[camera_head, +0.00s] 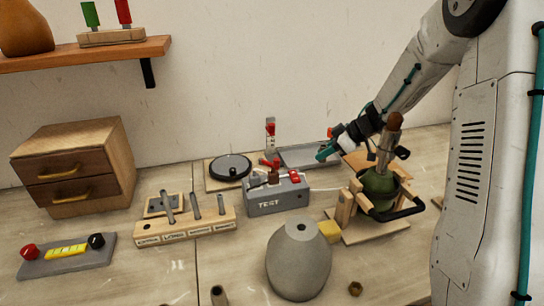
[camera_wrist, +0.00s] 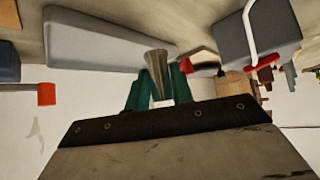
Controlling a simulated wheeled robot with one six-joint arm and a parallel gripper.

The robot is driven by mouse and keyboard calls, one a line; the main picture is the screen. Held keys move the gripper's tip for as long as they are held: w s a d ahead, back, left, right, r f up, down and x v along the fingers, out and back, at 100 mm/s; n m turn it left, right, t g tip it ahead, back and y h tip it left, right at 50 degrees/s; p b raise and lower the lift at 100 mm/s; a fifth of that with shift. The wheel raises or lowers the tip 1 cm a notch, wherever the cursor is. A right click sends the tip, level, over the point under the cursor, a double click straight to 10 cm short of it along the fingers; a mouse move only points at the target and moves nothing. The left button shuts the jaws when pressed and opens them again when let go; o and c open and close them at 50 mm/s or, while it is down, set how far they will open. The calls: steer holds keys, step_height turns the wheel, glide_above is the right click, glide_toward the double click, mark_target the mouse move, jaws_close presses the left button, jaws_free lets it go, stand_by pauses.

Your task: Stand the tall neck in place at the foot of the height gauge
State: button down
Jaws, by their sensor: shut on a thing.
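My gripper (camera_head: 325,152) is at the back of the bench, right of centre, over the right part of a grey tray (camera_head: 298,152). In the wrist view its green fingers (camera_wrist: 158,92) are shut on a grey-brown metal neck (camera_wrist: 156,66), a short tapered tube; I cannot tell its length. The neck is hardly visible in the head view. What looks like the height gauge (camera_head: 270,137), a thin upright with red parts, stands behind the TEST box, left of my gripper and apart from it. Its foot is partly hidden by the box.
The grey TEST box (camera_head: 277,203) stands in front of the gauge. A rack (camera_head: 185,232) with several metal rods is at the left, and a black disc (camera_head: 230,167) lies behind it. A grey cone (camera_head: 298,262) is in front.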

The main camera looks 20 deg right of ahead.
steer(key=shift+s+d+f, duration=0.1)
steer(key=shift+d+f, duration=0.2)
steer(key=w+a, duration=0.3)
steer(key=a, duration=0.1)
steer(key=w+a, duration=0.4)
steer(key=a, duration=0.1)
steer(key=w+a, duration=0.3)
steer(key=a, duration=0.1)
steer(key=shift+w+a+f, duration=0.1)
steer(key=shift+w+a, duration=0.15)
steer(key=shift+w, duration=0.05)
steer(key=shift+f, duration=1.75)
steer(key=shift+f, duration=0.1)
steer(key=c, duration=1.5)
jaws_free()
steer(key=shift+r, duration=0.2)
steer(key=v, duration=1.1)
steer(key=shift+s+d+r, duration=0.2)
steer(key=shift+r, duration=0.1)
